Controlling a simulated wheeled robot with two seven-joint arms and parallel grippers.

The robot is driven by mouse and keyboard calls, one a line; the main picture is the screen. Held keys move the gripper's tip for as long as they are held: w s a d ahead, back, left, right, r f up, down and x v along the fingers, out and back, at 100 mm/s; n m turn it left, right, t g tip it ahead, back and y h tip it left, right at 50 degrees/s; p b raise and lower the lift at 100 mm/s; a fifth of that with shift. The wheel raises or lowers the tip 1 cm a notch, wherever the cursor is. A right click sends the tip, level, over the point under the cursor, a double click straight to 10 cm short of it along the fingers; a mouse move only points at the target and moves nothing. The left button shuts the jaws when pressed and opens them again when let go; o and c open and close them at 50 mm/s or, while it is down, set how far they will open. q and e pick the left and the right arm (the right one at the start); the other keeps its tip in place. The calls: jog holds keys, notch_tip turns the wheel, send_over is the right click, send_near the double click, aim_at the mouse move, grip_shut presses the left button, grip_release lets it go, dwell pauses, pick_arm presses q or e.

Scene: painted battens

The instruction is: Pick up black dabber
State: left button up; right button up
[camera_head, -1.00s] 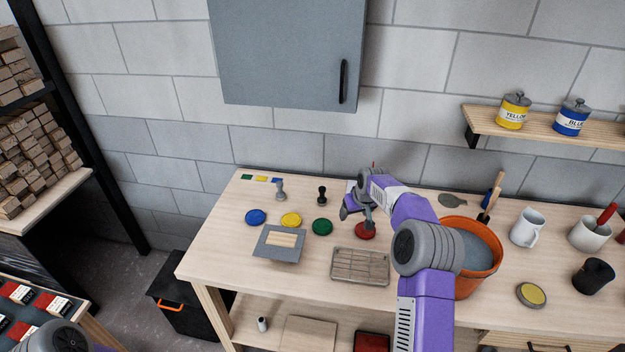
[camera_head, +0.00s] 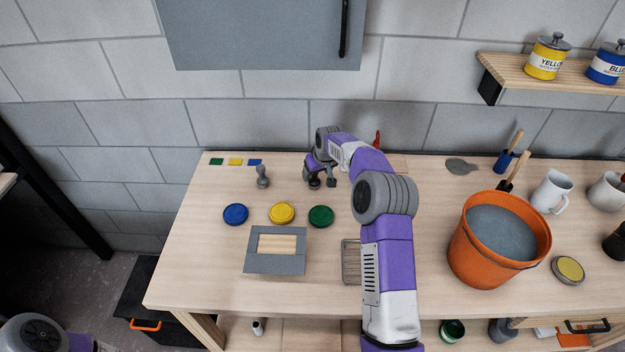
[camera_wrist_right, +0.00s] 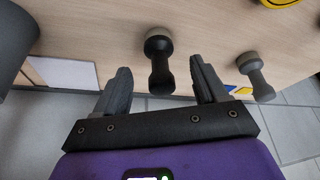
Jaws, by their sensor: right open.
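The black dabber (camera_wrist_right: 159,62) stands on the bench top, its dark handle and round foot showing in the right wrist view. In the head view it is partly covered by the gripper, with its lower part (camera_head: 314,184) showing. My right gripper (camera_head: 322,181) is open at the dabber. In the right wrist view the two grey fingers (camera_wrist_right: 160,78) are spread, one on each side of the handle, with gaps on both sides. My left gripper is out of view.
A grey dabber (camera_head: 263,178) stands to the left. Blue (camera_head: 235,214), yellow (camera_head: 282,212) and green (camera_head: 321,216) pads lie in front, near a grey stencil plate (camera_head: 275,264). An orange bucket (camera_head: 470,258) stands to the right. My right arm hides part of a slatted rack (camera_head: 350,262).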

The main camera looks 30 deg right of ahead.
aim_at(314, 177)
jog(key=x, duration=0.5)
jog(key=shift+w+f, duration=0.3)
jog(key=shift+w, duration=0.05)
jog(key=c, duration=1.1)
notch_tip(314, 177, up, 10)
jog(key=shift+r+p, duration=0.1)
jog(key=shift+p, duration=0.4)
jog(key=shift+c, duration=0.2)
